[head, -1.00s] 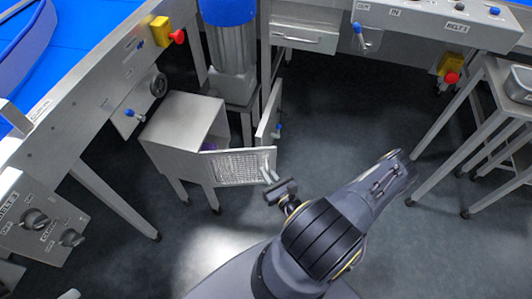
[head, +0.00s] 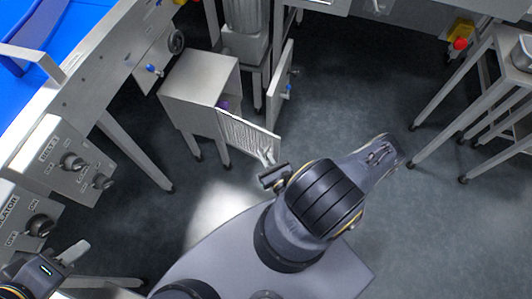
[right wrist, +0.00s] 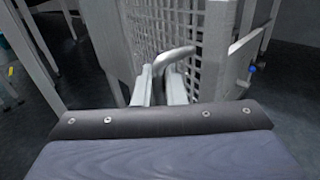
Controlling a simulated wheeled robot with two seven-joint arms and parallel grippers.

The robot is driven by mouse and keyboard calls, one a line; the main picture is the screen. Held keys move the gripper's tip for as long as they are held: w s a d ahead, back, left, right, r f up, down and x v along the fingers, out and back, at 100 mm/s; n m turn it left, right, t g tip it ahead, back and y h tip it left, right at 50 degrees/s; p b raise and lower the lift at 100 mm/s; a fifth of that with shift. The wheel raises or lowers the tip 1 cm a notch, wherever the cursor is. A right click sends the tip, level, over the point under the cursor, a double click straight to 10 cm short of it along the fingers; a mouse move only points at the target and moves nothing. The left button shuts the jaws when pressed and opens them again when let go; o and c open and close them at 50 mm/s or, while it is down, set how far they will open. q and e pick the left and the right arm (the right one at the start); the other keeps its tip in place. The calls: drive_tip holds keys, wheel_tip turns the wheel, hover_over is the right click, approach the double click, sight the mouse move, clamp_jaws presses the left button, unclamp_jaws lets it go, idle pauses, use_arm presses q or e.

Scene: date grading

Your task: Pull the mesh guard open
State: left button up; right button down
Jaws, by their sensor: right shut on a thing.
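The mesh guard (head: 245,132) is a pale framed mesh panel hinged on a grey metal cabinet (head: 203,80). It stands swung out from the cabinet front, with a gap through which something purple (head: 223,105) shows inside. My right gripper (head: 267,158) is at the guard's free end. In the right wrist view, its fingers (right wrist: 160,88) are shut on the guard's bent bar handle (right wrist: 178,56), beside the mesh (right wrist: 205,50). My left gripper (head: 75,252) is at the lower left in the head view, away from the guard; its finger gap is unclear.
A second open panel (head: 281,82) with a blue knob stands right of the guard. Control boxes (head: 75,160) and a blue-topped conveyor are at the left. A metal stand (head: 490,80) is at the right. The floor (head: 370,105) between is clear.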

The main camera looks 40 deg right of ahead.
idle(0.3)
drive_tip(key=c, duration=1.6)
unclamp_jaws()
drive_tip(key=shift+c, duration=0.2)
drive_tip(key=s+a, duration=0.1)
drive_tip(key=s, duration=0.6)
drive_tip(key=shift+s+a, duration=0.2)
drive_tip(key=shift+s, duration=0.15)
